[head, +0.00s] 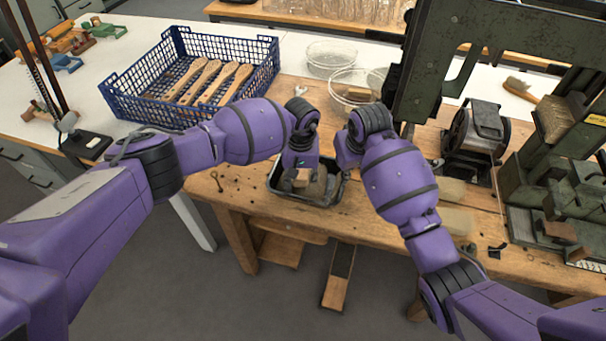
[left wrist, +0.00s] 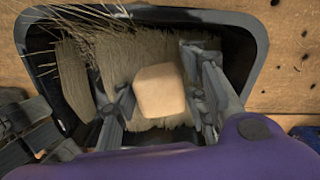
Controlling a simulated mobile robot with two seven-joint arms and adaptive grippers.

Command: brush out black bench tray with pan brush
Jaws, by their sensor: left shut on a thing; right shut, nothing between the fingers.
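The black bench tray (head: 272,187) sits near the front edge of the wooden bench. Its dark rim also shows in the left wrist view (left wrist: 258,42). My left gripper (head: 301,172) is down inside the tray, shut on the pan brush, whose pale wooden end (left wrist: 160,91) shows between the fingers in the left wrist view. Tan bristles spread beneath the wood over the tray floor. Loose thin fibres (left wrist: 85,30) lie at the tray's upper left corner in that view. My right gripper (head: 345,160) is beside the tray on the right, shut and empty; its fingertips are largely hidden.
A blue crate (head: 125,100) with several wooden brush handles stands at the back left. Two round wire baskets (head: 332,58) are behind the tray. A green machine (head: 440,70) and a motor (head: 478,132) crowd the right.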

